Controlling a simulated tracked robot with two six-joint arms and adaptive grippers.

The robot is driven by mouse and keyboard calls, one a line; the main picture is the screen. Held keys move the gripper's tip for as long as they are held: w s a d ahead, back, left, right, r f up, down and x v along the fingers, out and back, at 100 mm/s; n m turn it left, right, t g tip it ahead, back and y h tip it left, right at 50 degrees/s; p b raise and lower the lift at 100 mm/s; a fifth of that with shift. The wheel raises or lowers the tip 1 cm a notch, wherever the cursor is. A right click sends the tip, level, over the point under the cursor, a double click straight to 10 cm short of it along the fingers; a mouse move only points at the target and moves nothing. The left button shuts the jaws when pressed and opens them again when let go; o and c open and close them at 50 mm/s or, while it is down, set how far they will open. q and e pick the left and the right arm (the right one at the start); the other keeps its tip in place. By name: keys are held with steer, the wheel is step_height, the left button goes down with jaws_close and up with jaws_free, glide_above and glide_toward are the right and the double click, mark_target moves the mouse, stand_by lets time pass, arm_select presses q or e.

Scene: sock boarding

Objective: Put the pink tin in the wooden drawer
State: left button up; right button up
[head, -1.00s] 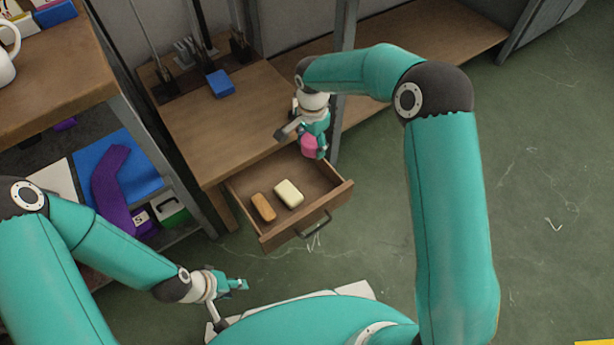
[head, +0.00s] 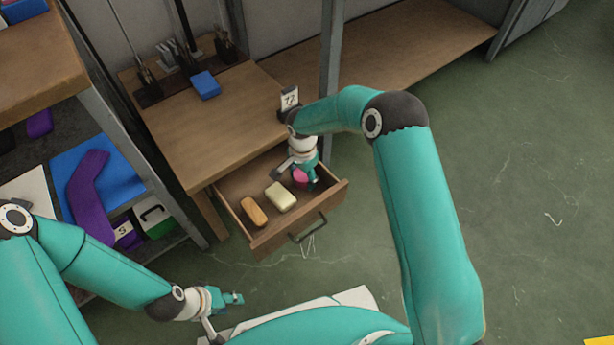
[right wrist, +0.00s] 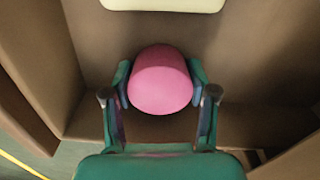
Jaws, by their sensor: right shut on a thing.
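The pink tin (head: 300,176) is between the fingers of my right gripper (head: 306,182), which is shut on it. In the right wrist view the pink tin (right wrist: 161,80) sits between the two fingertips, over the drawer floor. The wooden drawer (head: 262,241) is pulled open below the desk, and the tin is inside its outline at the back right. I cannot tell whether the tin touches the drawer floor. My left gripper (head: 234,299) is low at the front left, away from the drawer; its fingers are too small to judge.
An orange-brown block (head: 254,212) and a cream block (head: 281,197) lie in the drawer, left of the tin. The desk top (head: 215,130) holds a blue box (head: 205,85). A shelf with a purple item (head: 88,190) stands at left.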

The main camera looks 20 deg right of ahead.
steer(key=o, duration=1.2)
steer(key=shift+r, duration=0.1)
steer(key=shift+r, duration=0.3)
step_height(320, 180, up, 11)
steer(key=p, duration=0.4)
steer(key=shift+r+p, duration=0.2)
steer(key=shift+p, duration=0.15)
steer(key=shift+s, duration=0.1)
